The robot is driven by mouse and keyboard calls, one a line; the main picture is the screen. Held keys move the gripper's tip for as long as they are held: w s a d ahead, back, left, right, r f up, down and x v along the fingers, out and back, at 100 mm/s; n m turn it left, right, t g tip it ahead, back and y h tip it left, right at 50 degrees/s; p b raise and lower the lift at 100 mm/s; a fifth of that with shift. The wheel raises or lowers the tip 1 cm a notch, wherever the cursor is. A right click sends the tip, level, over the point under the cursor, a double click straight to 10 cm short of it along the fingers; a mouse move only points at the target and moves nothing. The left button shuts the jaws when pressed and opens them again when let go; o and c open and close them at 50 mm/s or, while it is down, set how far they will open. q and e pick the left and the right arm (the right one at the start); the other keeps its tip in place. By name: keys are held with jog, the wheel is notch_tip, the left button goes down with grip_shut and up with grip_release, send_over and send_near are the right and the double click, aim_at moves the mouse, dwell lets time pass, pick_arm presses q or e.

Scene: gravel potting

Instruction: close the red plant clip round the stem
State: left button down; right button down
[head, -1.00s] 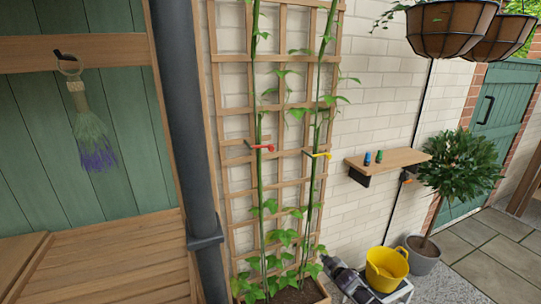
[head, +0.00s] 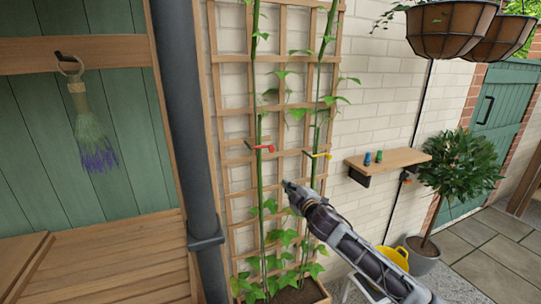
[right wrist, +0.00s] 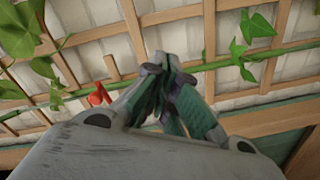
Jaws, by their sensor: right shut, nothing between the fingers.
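The red plant clip (head: 264,148) sits at the left green stem (head: 260,185) about halfway up the trellis, its arm sticking out to the right. It also shows in the right wrist view (right wrist: 97,96), left of my fingers. I cannot tell whether the clip is open or closed. My right gripper (head: 287,186) is shut and empty, below and to the right of the red clip in the head view and apart from it. In the right wrist view its fingertips (right wrist: 157,65) meet in front of a green stem (right wrist: 225,62). My left gripper is not in view.
A yellow clip (head: 318,155) sits on the right stem. A wooden trellis (head: 214,120) stands behind the stems. A dark drainpipe (head: 185,120) is to the left. A shelf (head: 400,158) with small blue and green items is to the right. A yellow bucket (head: 397,257) is partly hidden by my arm.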

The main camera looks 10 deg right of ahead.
aim_at(267, 147)
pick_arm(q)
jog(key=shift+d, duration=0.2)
pick_arm(e)
jog(key=s+a+r+n+t+h, duration=0.1)
jog(key=s+a+r+n, duration=0.3)
jog(key=s+r, duration=0.7)
jog(key=shift+s+a+r+n, duration=0.15)
jog(key=shift+s+a+n, duration=0.2)
jog(key=shift+a, duration=0.3)
jog(key=shift+w, duration=0.2)
